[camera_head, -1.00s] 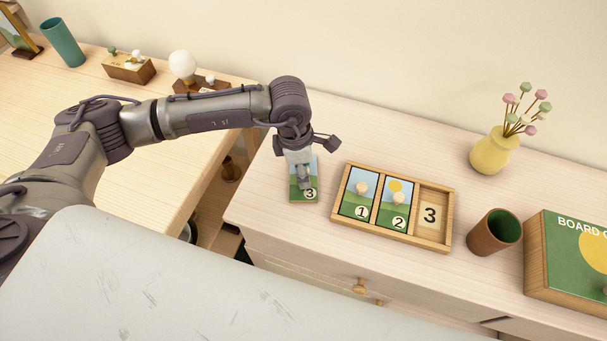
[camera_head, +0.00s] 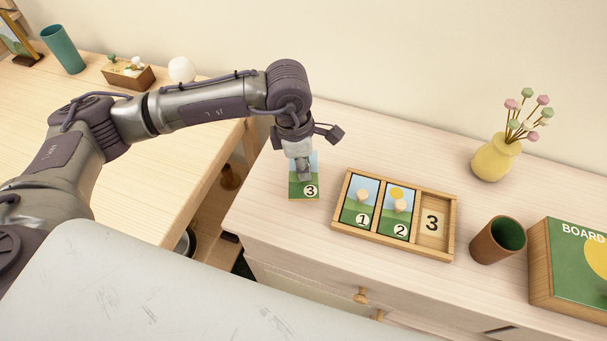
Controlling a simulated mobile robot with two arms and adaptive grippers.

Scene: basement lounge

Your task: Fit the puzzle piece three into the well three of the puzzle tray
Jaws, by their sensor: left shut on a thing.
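Puzzle piece three (camera_head: 304,189), a small picture tile marked 3, is at the left of the tray near the dresser's left end. My left gripper (camera_head: 304,175) comes down over it and is shut on it; the fingertips hide its knob. I cannot tell whether the piece is off the surface. The wooden puzzle tray (camera_head: 392,240) lies to the right, apart from the piece. Pieces one (camera_head: 359,202) and two (camera_head: 398,210) sit in its left and middle wells. Well three (camera_head: 432,222), at the right, is empty and shows a 3. My right gripper is not in view.
A brown cup with a green inside (camera_head: 497,241) stands right of the tray, beside a board game box (camera_head: 572,262). A yellow vase with flowers (camera_head: 495,158) stands behind. A lower-left table (camera_head: 150,175) holds a teal cup (camera_head: 63,50) and small objects.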

